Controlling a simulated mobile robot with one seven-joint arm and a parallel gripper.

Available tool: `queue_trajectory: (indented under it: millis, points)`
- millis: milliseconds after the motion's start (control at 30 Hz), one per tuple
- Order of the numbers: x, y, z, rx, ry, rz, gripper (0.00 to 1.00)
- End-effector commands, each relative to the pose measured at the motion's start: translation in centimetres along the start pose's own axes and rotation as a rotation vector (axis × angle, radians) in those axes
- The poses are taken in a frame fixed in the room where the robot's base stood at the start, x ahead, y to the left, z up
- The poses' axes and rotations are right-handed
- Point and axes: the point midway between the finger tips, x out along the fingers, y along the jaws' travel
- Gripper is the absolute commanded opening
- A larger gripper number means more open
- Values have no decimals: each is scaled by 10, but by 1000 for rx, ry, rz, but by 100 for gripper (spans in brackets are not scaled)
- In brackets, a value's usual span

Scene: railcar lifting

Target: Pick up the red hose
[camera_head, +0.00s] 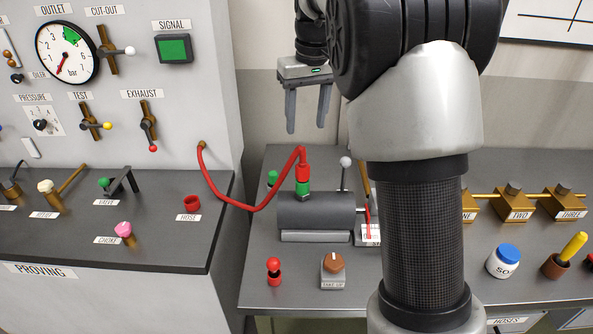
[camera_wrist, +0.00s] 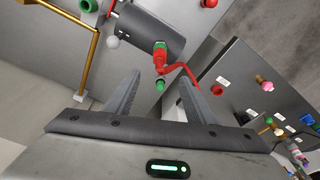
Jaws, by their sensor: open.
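The red hose (camera_head: 229,202) runs from the side of the grey panel, sags, and rises to a red end fitting (camera_head: 303,172) on the green port (camera_head: 302,188) of the dark cylinder (camera_head: 317,211). In the wrist view, the red hose (camera_wrist: 181,68) and its red fitting (camera_wrist: 160,59) show beyond the fingers, on the dark cylinder (camera_wrist: 148,30). My gripper (camera_head: 308,130) is open and empty, pointing down above and behind the fitting, apart from it. My fingers also show in the wrist view (camera_wrist: 158,90).
A lever with a white ball (camera_head: 345,162) stands close right of the fitting. A red knob (camera_head: 274,270) and a take-up knob (camera_head: 333,264) are in front of the cylinder. The proving panel (camera_head: 120,215) rises at the left. My arm covers the middle right of the bench.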

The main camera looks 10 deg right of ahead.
Motion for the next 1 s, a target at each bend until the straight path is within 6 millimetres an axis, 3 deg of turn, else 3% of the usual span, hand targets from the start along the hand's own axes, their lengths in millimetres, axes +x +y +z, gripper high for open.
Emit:
queue_trajectory:
  millis: [300, 567, 833, 1000]
  points:
    - [67, 0, 1, 1, -3, 0, 50]
    - [88, 0, 0, 0, 0, -1, 50]
    - [126, 2, 2, 0, -2, -1, 50]
    - [138, 2, 2, 1, 0, 1, 50]
